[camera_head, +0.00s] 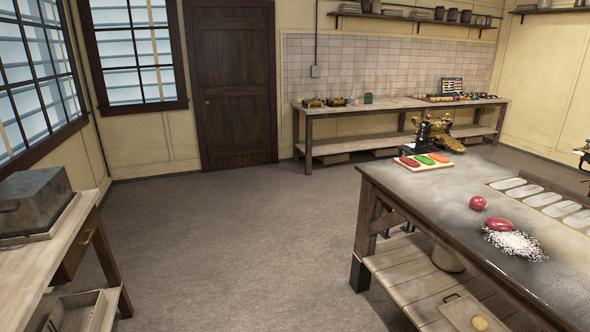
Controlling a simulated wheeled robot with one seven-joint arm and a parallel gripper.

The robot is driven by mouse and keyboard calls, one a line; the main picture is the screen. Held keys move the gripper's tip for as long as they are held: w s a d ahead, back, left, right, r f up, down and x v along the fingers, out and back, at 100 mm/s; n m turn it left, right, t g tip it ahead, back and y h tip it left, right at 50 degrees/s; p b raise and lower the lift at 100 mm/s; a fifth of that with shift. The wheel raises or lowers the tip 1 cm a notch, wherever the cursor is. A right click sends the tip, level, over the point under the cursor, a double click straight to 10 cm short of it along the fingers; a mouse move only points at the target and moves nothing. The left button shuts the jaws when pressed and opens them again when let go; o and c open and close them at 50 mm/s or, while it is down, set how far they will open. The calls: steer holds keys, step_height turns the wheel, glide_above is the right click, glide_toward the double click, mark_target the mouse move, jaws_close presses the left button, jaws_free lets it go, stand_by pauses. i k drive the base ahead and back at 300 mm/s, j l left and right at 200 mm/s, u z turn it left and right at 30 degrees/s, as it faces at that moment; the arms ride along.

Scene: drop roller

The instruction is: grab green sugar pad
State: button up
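The green sugar pad (424,160) lies on a light board (437,166) at the far left corner of the large work table (430,193). It sits between a red pad (409,162) on its left and an orange pad (439,157) on its right. My gripper is not in view.
A brass roller machine (433,133) stands just behind the board. Red lumps (478,203) and a white granular heap (516,244) are nearer on the table. A side table with a grey metal box (34,203) stands left. Open floor (230,230) lies between the tables.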

mark_target(425, 160)
steer(key=i+z, duration=0.1)
steer(key=i, duration=0.5)
steer(key=i+j+z, duration=0.15)
steer(key=i, duration=0.5)
steer(key=i+j+z, duration=0.1)
steer(key=i, duration=0.5)
steer(key=i+l+z, duration=0.3)
steer(key=i, duration=0.7)
steer(key=i+j+z, duration=0.15)
steer(key=i+z, duration=0.15)
steer(key=i, duration=0.75)
